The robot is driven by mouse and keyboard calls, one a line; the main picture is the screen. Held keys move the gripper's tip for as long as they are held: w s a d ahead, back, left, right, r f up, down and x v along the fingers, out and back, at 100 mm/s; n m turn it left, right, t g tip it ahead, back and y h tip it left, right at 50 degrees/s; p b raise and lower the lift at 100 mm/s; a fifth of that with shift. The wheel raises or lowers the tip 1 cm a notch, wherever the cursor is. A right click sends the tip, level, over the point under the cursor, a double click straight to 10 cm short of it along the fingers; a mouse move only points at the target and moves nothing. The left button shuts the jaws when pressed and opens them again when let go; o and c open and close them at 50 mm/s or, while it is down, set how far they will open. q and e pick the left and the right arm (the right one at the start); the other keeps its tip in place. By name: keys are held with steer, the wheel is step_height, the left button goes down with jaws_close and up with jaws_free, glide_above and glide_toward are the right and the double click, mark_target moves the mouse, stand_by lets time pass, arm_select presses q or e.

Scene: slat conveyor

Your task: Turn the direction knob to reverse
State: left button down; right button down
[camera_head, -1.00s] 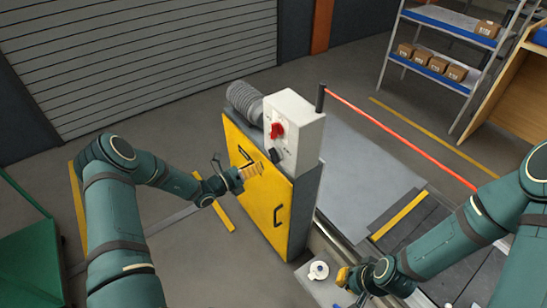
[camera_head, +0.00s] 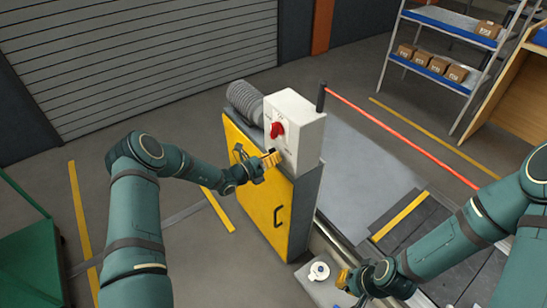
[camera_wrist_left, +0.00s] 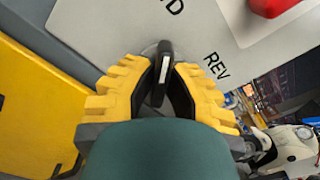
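The black direction knob (camera_wrist_left: 164,72) with a white mark sits on the light panel of the control box (camera_head: 305,128). In the left wrist view it points roughly up the picture, between lettering ending in D at upper left and REV at right. My left gripper (camera_wrist_left: 164,85) has its yellow fingers on either side of the knob, apparently open with narrow gaps. In the head view, my left gripper (camera_head: 271,160) covers most of the knob. My right gripper (camera_head: 344,278) is low beside a white round item; its opening is too small to judge.
A red switch (camera_head: 277,130) sits just above the knob on the same box. A yellow cabinet (camera_head: 258,195) with a black handle stands below. A white round item (camera_head: 318,271) lies near the conveyor (camera_head: 355,170).

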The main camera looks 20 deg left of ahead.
arm_select(q)
steer(key=shift+m, duration=0.3)
steer(key=m, duration=0.2)
steer(key=shift+m+b, duration=0.35)
steer(key=shift+m, duration=0.05)
steer(key=m, duration=0.4)
steer(key=shift+w+a+m, duration=0.1)
steer(key=shift+m, duration=0.2)
steer(key=m+b, duration=0.1)
steer(key=m, duration=0.3)
steer(key=shift+r, duration=0.1)
steer(key=shift+m, duration=1.9)
steer(key=c, duration=1)
jaws_free()
